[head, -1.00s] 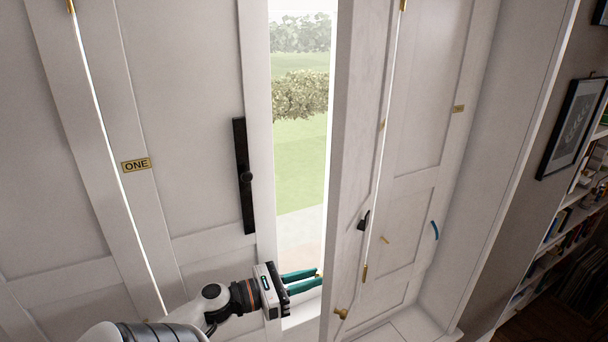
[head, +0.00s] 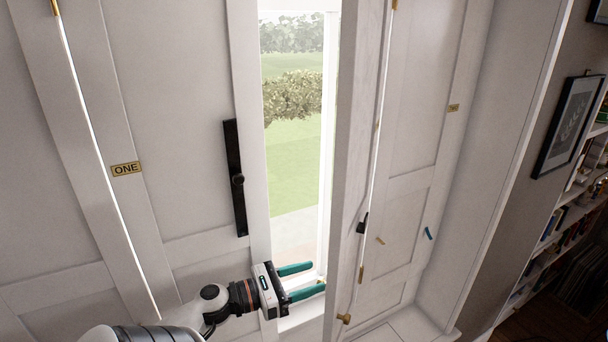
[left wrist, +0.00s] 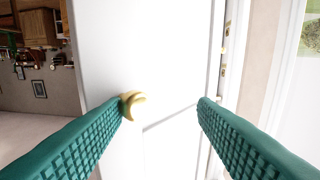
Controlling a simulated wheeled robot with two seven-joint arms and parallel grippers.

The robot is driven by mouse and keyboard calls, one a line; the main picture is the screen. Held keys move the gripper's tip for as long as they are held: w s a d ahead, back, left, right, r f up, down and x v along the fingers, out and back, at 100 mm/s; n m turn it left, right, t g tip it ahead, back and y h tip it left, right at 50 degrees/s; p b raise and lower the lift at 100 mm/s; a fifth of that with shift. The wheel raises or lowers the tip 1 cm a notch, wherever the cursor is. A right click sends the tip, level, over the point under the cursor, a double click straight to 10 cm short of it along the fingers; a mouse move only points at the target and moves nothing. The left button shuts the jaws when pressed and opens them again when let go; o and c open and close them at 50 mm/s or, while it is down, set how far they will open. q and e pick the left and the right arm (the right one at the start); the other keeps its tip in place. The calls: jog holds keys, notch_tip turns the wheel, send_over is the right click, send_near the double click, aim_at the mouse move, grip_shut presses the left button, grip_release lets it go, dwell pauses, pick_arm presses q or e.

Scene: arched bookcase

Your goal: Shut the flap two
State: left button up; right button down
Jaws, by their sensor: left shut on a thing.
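A white panelled flap (head: 347,150) stands out from the window, seen nearly edge-on in the head view, and its face fills the middle of the left wrist view (left wrist: 165,60). A brass knob (left wrist: 132,105) sits on that face. My left gripper (head: 310,277) is at the lower part of this flap; its teal fingers (left wrist: 165,105) stand apart at the knob, which is against the left fingertip. The flap's number is not readable. My right gripper is not in view.
A closed white panel labelled ONE (head: 125,169), with a black handle (head: 235,178), stands at left. The open window gap (head: 292,150) lies between. More white panelling (head: 410,130), a framed picture (head: 570,125) and bookshelves (head: 570,225) are at right.

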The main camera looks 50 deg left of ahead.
pick_arm(q)
jog(key=shift+w+a+r, duration=0.15)
jog(key=shift+a+r, duration=0.05)
jog(key=shift+r, duration=0.05)
jog(key=b+v, duration=0.4)
jog(key=v, duration=0.8)
jog(key=shift+d+f, duration=0.25)
jog(key=shift+f, duration=0.05)
